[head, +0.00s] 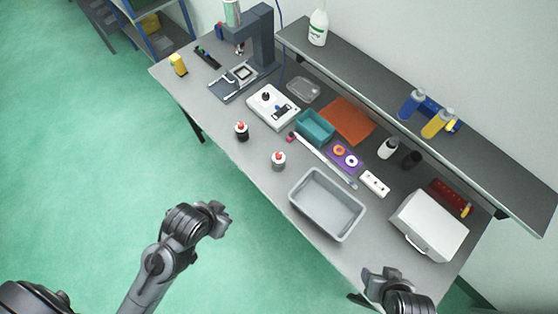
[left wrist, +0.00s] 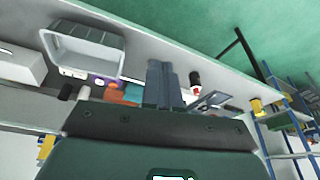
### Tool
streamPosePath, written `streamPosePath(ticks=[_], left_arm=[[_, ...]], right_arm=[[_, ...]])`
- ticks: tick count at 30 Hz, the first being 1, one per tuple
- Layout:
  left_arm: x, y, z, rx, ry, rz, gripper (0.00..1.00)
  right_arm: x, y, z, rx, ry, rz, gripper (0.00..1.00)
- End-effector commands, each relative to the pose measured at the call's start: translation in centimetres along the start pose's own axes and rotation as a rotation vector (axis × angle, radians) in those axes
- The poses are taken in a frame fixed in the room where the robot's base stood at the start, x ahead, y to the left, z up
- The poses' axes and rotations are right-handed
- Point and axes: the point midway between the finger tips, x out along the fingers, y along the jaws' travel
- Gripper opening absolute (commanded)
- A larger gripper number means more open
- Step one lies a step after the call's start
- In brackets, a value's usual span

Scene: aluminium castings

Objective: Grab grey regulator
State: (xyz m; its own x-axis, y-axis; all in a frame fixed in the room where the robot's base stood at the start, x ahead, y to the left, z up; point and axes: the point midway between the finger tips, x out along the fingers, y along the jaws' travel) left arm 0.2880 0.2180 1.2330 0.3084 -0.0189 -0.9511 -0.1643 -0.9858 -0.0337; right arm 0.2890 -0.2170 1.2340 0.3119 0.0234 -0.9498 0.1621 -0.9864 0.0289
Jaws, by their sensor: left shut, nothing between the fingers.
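I cannot surely pick out a grey regulator. A pale box with a black knob (head: 285,116) sits mid-table in the head view and may be it; I cannot tell. My left gripper (head: 222,217) is off the table's front edge, over the green floor, well short of the box. In the left wrist view its two dark fingers (left wrist: 166,84) are together, with nothing held. My right gripper (head: 366,290) is at the table's front right, below the grey tray; its fingertips are not clear enough to read.
A grey tray (head: 301,201) stands at the table's front, with a white case (head: 428,222) to its right. Two red-capped bottles (head: 241,131) (head: 278,160) stand near the front edge. A teal bin (head: 315,127) is behind them. A raised shelf (head: 380,88) runs along the back.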

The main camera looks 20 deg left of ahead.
Motion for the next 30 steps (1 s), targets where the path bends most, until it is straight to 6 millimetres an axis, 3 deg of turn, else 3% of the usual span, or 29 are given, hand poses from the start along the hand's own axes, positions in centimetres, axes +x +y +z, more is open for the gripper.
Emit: streamPosePath(ticks=[8,25,30], left_arm=[[0.01,0.01,0.03,0.000,-0.001,0.000,0.00],[0.03,0.02,0.09,0.001,-0.002,0.000,0.86],[0.03,0.02,0.10,0.002,-0.003,0.000,0.87]], right_arm=[[0.09,-0.03,0.32,-0.001,-0.007,-0.001,0.55],[0.12,0.22,0.41,-0.010,-0.010,0.008,0.55],[0.11,0.18,0.39,-0.008,-0.009,0.006,0.55]])
